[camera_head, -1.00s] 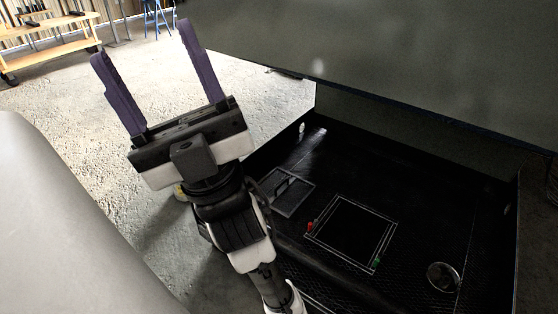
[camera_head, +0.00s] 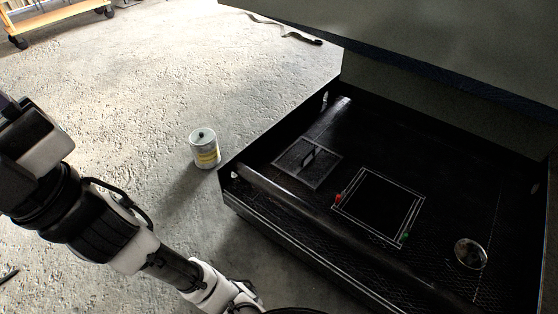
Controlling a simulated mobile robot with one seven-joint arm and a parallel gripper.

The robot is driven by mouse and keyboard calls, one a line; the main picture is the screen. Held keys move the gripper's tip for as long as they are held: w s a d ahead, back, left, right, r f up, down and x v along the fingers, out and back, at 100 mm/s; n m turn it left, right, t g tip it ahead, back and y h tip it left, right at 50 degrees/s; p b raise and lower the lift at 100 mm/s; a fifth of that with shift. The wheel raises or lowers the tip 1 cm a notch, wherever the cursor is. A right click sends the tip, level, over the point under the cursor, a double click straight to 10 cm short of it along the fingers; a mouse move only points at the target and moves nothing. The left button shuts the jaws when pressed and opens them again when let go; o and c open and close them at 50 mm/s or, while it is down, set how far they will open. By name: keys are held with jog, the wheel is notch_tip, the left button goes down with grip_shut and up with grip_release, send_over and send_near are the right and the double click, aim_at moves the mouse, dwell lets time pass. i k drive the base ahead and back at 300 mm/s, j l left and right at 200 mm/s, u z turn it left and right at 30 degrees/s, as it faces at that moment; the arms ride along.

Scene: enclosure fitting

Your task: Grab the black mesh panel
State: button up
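The black mesh panel (camera_head: 294,168) lies flat on the dark floor of the enclosure, near its left side. It is square with a light edge and has an upright black handle (camera_head: 310,152) on top. To its right is a square opening or frame (camera_head: 377,208) with a pale outline, a red piece (camera_head: 338,197) at its left and a green piece (camera_head: 405,237) at its lower right. My gripper's fingers are out of view.
The enclosure's front rail (camera_head: 300,207) and raised grey lid (camera_head: 430,50) bound the space around the panel. A white and yellow can (camera_head: 204,149) stands on the concrete floor left of the enclosure. A round metal object (camera_head: 470,254) is at the enclosure's right. A wooden cart (camera_head: 50,20) is far left.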

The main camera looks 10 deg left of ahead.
aim_at(315, 152)
jog(key=i+j+z, duration=0.3)
jog(key=j, duration=0.35)
jog(key=i+j+z, duration=0.35)
jog(key=j, duration=0.35)
jog(key=j+z, duration=0.15)
jog(key=j, duration=0.2)
jog(key=i+j+z, duration=0.15)
jog(key=j, duration=0.25)
jog(key=i+l, duration=0.1)
jog(key=i, duration=0.4)
jog(key=l+z, duration=0.05)
